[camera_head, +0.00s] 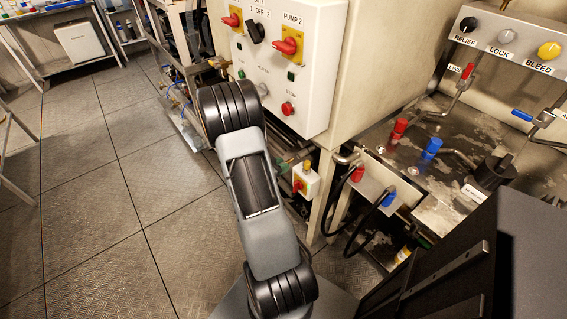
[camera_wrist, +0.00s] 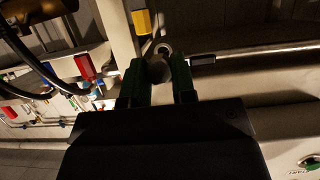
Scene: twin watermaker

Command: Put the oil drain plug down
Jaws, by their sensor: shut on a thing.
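In the wrist view, my gripper (camera_wrist: 158,72) has two green fingers. They are shut on a dark grey, rounded piece (camera_wrist: 158,68), which looks like the oil drain plug. Its lower part is hidden between the fingers and by the gripper body. A ring-shaped metal end (camera_wrist: 163,48) shows just beyond the fingertips; I cannot tell whether the plug touches it. In the head view, my arm hides most of the gripper, and the plug cannot be made out.
A white pump panel (camera_head: 290,65) with red and yellow switches stands beyond my arm. A small switch box (camera_head: 306,180) and red and blue fittings (camera_head: 358,174) with black hoses are to the right. Open floor (camera_head: 110,190) lies to the left. The wrist view shows a yellow part (camera_wrist: 142,21) and a rod (camera_wrist: 250,53) close by.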

